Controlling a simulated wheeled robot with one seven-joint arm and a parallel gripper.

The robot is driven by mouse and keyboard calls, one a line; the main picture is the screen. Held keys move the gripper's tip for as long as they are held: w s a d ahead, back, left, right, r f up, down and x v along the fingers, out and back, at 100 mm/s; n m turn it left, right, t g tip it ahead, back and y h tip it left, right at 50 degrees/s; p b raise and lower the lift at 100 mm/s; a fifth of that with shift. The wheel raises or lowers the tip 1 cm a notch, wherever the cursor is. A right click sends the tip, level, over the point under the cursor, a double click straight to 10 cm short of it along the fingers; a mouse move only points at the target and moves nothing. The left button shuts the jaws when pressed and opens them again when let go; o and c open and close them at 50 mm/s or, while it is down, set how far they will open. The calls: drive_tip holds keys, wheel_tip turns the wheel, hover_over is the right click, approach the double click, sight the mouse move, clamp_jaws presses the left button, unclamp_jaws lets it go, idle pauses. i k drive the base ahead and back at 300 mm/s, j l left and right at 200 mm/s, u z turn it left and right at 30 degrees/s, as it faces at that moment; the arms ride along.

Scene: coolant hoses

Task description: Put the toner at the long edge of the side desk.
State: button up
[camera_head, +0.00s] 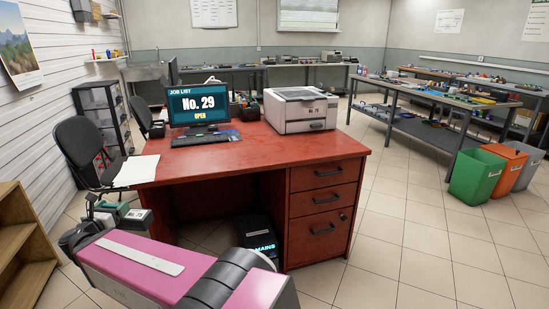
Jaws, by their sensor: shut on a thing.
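My gripper (108,212) is at the lower left, at the end of my pink arm, and is shut on a small item. That item, seemingly the toner (135,218), looks dark with a pale label; the gripper and arm partly hide it. It is held off the floor, in front of the left front part of a red desk (250,155). The desk's long front edge runs across the middle of the view. I cannot tell whether this is the side desk.
On the red desk are a monitor (198,104), a keyboard (200,139), white papers (137,170) and a printer (300,109). Its front middle top is clear. A black chair (84,148) and wooden shelf (22,240) stand left. Bins (476,177) and workbenches are right.

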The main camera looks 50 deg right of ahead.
sight(248, 152)
drive_tip(key=j+z, duration=0.15)
drive_tip(key=z, duration=0.25)
drive_tip(key=j+z, duration=0.15)
drive_tip(key=z, duration=0.25)
drive_tip(key=k+j+z, duration=0.1)
drive_tip(key=z, duration=0.3)
drive_tip(key=j+z, duration=0.1)
drive_tip(key=z, duration=0.3)
